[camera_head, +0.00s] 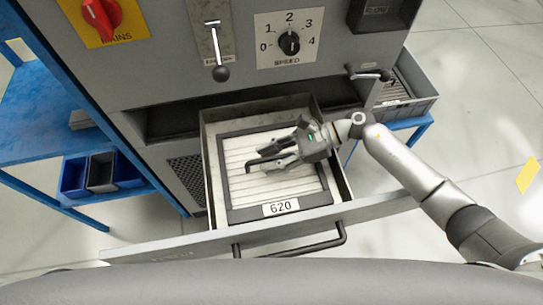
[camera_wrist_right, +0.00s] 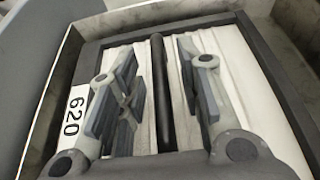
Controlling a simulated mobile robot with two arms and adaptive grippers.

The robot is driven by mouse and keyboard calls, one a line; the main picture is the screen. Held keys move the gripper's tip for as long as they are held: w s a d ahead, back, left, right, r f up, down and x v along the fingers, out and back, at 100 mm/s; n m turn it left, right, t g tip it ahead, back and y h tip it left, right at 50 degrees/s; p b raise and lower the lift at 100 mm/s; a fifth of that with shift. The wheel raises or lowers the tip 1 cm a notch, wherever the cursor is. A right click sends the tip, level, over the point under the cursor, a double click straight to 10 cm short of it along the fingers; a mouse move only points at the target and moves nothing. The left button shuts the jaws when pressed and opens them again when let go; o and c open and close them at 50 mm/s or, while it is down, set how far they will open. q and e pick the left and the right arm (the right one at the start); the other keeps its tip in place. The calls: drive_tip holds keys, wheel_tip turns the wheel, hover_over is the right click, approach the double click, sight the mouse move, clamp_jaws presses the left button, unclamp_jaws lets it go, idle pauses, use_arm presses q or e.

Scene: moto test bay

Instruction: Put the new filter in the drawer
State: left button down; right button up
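The filter (camera_head: 240,148) has white pleats, a dark frame and a white 620 label. It lies flat inside the pulled-out drawer (camera_head: 160,246). In the right wrist view the filter (camera_wrist_right: 265,100) has a dark bar (camera_wrist_right: 158,60) across its middle. My right gripper (camera_head: 264,159) is over the filter. In the right wrist view its fingers (camera_wrist_right: 157,55) are apart, one on each side of the bar, with gaps showing between pads and bar. The gripper hides part of the filter. My left gripper is not in view.
A grey tray (camera_head: 408,106) with a dark slatted item stands on a blue stand at the right. The grey cabinet (camera_head: 165,60) with knobs and a lever rises behind the drawer. Blue shelving with small bins (camera_head: 100,172) is at the left. Floor is clear at the far right.

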drive_tip(key=shift+r, duration=0.1)
drive_tip(key=shift+w+d, duration=0.1)
drive_tip(key=shift+d, duration=0.15)
drive_tip(key=b+v, duration=0.3)
drive_tip(key=v, duration=0.7)
drive_tip(key=shift+d, duration=0.35)
drive_tip(key=shift+d+r, duration=0.35)
drive_tip(key=shift+w, duration=0.15)
